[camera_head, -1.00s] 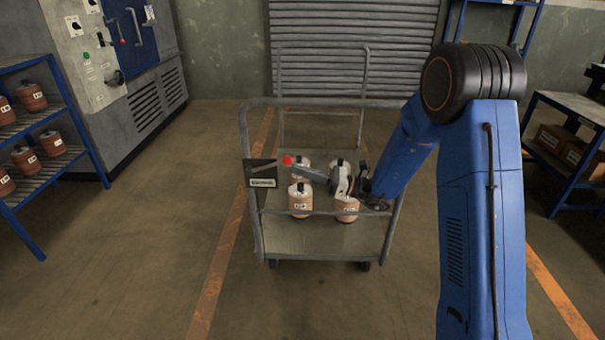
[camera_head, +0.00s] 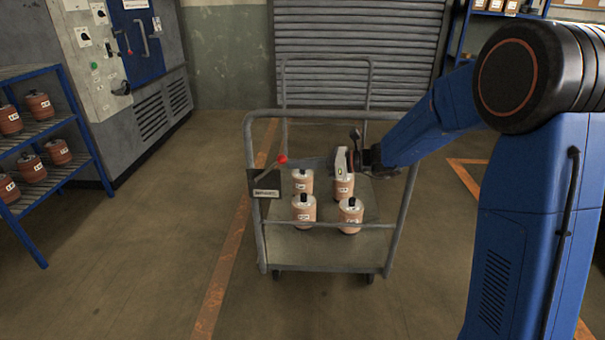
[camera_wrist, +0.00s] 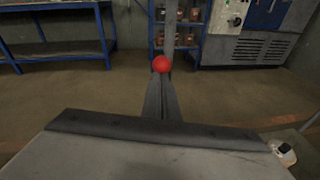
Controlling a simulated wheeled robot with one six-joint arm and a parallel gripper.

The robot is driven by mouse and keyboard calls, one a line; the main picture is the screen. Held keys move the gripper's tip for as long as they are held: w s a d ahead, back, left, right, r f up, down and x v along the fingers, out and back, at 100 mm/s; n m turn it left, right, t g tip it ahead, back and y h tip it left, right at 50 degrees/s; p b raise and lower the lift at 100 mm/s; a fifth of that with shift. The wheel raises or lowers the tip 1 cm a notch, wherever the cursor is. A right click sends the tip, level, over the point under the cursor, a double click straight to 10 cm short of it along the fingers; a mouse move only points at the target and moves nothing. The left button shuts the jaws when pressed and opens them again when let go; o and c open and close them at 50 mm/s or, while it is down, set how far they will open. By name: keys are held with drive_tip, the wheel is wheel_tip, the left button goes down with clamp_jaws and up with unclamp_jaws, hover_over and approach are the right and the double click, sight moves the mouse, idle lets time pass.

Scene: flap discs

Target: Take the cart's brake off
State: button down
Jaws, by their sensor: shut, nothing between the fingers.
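The cart (camera_head: 330,250) stands ahead of me with a dark label plate (camera_head: 266,192) on its left upright. The brake lever beside the plate ends in a red knob (camera_head: 282,159) and slants up to the right. My gripper (camera_head: 300,161) reaches in from the right over the cart, its fingers pointing left at the knob. In the wrist view the shut fingers (camera_wrist: 161,88) hold nothing, and the red knob (camera_wrist: 161,64) shows right at their tips. I cannot tell whether they touch it. The label is too small to read.
Several brown canisters (camera_head: 303,207) stand on the cart's deck below my gripper. A blue shelf (camera_head: 70,125) with canisters and a grey cabinet (camera_head: 150,105) are on the left. A shutter (camera_head: 360,50) is behind. The floor left of the cart is clear.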

sight(282, 156)
drive_tip(key=a+r+h, duration=0.2)
drive_tip(key=r, duration=0.1)
drive_tip(key=shift+a+r+h, duration=0.2)
drive_tip(key=shift+a+h, duration=0.05)
drive_tip(key=shift+h, duration=0.05)
drive_tip(key=shift+w+a+r, duration=0.1)
drive_tip(key=shift+a+r, duration=0.45)
drive_tip(key=shift+a, duration=0.05)
drive_tip(key=s+d, duration=0.2)
drive_tip(key=d, duration=1)
drive_tip(key=shift+s+d+r, duration=0.25)
drive_tip(key=shift+d, duration=0.15)
drive_tip(key=shift+s, duration=0.1)
